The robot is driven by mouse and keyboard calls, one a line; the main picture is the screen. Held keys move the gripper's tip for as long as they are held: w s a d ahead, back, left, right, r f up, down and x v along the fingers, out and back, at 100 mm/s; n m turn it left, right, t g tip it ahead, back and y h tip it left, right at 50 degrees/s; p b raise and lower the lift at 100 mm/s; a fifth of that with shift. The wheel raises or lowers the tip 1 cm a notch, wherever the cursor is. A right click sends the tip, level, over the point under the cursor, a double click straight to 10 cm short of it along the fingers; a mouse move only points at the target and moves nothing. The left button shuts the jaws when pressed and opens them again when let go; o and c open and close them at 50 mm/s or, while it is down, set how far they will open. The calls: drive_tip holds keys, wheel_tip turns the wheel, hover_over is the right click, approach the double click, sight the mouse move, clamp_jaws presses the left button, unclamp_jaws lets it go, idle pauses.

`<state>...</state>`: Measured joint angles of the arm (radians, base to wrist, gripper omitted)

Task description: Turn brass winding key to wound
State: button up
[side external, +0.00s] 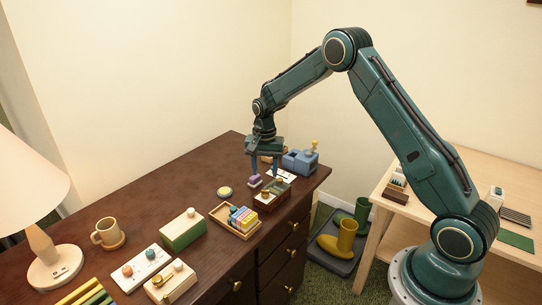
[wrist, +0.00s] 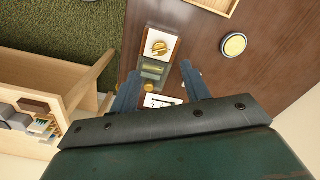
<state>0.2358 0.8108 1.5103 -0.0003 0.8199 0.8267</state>
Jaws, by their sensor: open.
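A brass key-like piece (wrist: 159,47) sits on a white square plate at one end of a small box in the wrist view. I take it for the winding key; its setting is too small to read. In the side view the small dark box (side external: 267,203) with brass pieces on top stands near the desk's right edge. My gripper (side external: 265,172) points down above the desk, just behind that box. Its two blue fingers are apart, and in the wrist view my gripper (wrist: 159,73) shows nothing held between them. The fingers are short of the brass piece in that view.
A blue device (side external: 300,161) with a yellow knob stands behind. A tray of coloured blocks (side external: 236,221), a round yellow disc (side external: 225,192) and a green box (side external: 183,230) lie leftward. The dark desk (side external: 165,190) is clear at its back left.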

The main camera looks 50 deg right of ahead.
wheel_tip(320, 180, up, 6)
drive_tip(key=shift+f, duration=0.1)
idle(0.5)
drive_tip(key=s+a+r+n+t, duration=0.1)
drive_tip(key=s+a+r+n, duration=0.25)
drive_tip(key=s+r, duration=0.5)
drive_tip(key=s+a+r+n+t, duration=0.25)
drive_tip(key=s+a+r, duration=0.35)
drive_tip(key=r, duration=0.4)
drive_tip(key=s+a+n+t, duration=0.2)
drive_tip(key=s+n, duration=0.4)
drive_tip(key=s, duration=1.3)
drive_tip(key=shift+s+a, duration=0.35)
drive_tip(key=shift+a, duration=0.15)
